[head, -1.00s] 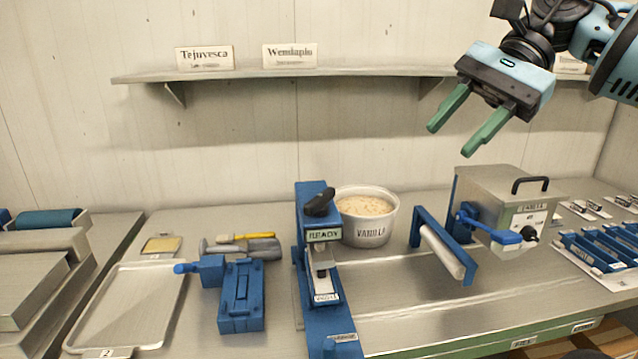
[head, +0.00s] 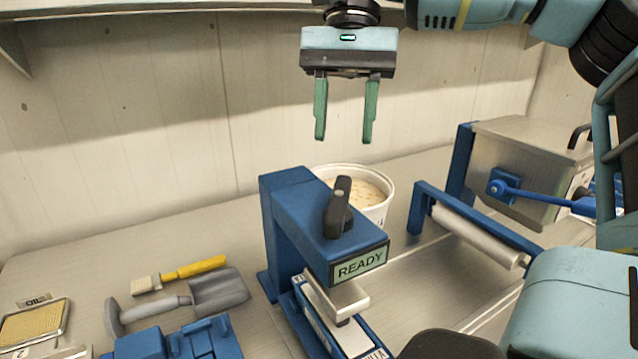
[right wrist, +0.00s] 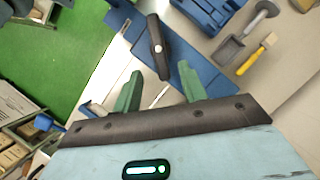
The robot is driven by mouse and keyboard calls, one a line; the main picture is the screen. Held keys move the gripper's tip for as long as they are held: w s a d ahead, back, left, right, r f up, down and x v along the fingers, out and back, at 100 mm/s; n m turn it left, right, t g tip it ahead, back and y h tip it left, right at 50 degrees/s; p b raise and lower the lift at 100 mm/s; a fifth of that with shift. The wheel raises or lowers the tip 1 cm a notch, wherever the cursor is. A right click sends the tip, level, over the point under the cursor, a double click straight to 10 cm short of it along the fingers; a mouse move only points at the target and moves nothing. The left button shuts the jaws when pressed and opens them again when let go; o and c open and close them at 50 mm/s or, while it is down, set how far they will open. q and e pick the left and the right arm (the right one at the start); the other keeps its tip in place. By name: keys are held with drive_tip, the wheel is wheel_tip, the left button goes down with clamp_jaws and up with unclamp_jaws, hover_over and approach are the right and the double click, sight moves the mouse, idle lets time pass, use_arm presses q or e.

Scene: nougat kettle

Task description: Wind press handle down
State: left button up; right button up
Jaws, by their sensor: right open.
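The blue press (head: 295,205) stands on the counter in the head view, with a green sign reading READY on its front. Its black press handle (head: 341,207) sits on top of the press head. A metal plate (head: 335,296) is under the head, above a labelled blue tray. My right gripper (head: 344,138) is open and empty, fingers pointing down, above the handle and apart from it. In the right wrist view the handle (right wrist: 158,46) lies beyond the open fingertips, roughly between them. My left gripper is not in view.
A tub (head: 368,191) of pale mix stands behind the press. A roller in a blue frame (head: 470,228) and a metal box (head: 530,150) are to the right. A scoop (head: 215,292) and a yellow-handled brush (head: 195,268) lie left. The shelf is overhead.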

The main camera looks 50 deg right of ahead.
sight(340, 192)
drive_tip(key=shift+s, duration=0.25)
drive_tip(key=shift+s+a+f, duration=0.1)
drive_tip(key=shift+a+f, duration=0.05)
drive_tip(key=shift+f, duration=0.2)
drive_tip(key=x, duration=0.5)
drive_tip(key=shift+a+f, duration=0.15)
drive_tip(key=shift+f, duration=0.15)
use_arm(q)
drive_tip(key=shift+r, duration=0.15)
use_arm(e)
drive_tip(key=shift+a+f, duration=0.2)
drive_tip(key=shift+f, duration=0.45)
drive_tip(key=shift+c, duration=0.4)
clamp_jaws()
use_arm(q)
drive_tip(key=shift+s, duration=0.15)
